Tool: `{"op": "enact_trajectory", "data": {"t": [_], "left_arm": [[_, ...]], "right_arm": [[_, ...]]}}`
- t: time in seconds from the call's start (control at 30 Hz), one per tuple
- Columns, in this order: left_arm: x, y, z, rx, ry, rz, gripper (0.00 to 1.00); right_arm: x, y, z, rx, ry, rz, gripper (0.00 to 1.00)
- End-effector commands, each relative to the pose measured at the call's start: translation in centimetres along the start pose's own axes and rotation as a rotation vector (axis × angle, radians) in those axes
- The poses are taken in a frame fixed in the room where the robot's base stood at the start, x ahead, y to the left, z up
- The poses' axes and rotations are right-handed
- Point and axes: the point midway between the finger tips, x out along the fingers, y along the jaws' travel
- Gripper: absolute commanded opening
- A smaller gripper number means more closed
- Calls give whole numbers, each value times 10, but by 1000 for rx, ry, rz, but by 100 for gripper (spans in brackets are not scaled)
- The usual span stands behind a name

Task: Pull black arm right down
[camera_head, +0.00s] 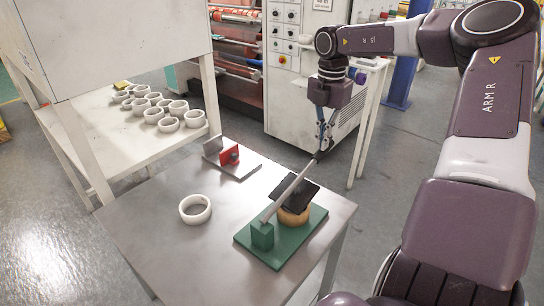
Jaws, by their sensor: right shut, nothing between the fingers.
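A small machine with a green base (291,243) sits on the metal table. On it are a green block (262,236), a tan roll (293,217) and a black flat piece (297,193) tilted over the roll. A long grey bar (287,192) slants up from the green block toward the upper right. My right gripper (321,147) points down just above the bar's raised end. It is shut and empty. Whether its fingertips touch the bar, I cannot tell. My left gripper is not in view.
The metal table (160,242) also holds a white ring (195,209) and a plate with a red part (229,156). A white shelf (150,145) with several white rings stands behind at left. The table's left side is mostly clear. A control cabinet (286,85) stands behind.

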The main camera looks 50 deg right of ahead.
Motion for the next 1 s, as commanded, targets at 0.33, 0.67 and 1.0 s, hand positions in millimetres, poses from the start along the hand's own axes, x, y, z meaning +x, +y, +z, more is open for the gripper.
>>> {"op": "enact_trajectory", "data": {"t": [0.33, 0.67, 1.0], "left_arm": [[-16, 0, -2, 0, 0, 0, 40], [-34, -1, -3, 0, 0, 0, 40], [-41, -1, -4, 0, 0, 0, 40]], "right_arm": [[-27, 0, -4, 1, -1, -1, 0], [-65, 0, -20, -1, -3, 1, 0], [-84, 0, -31, 1, -1, -1, 0]]}}
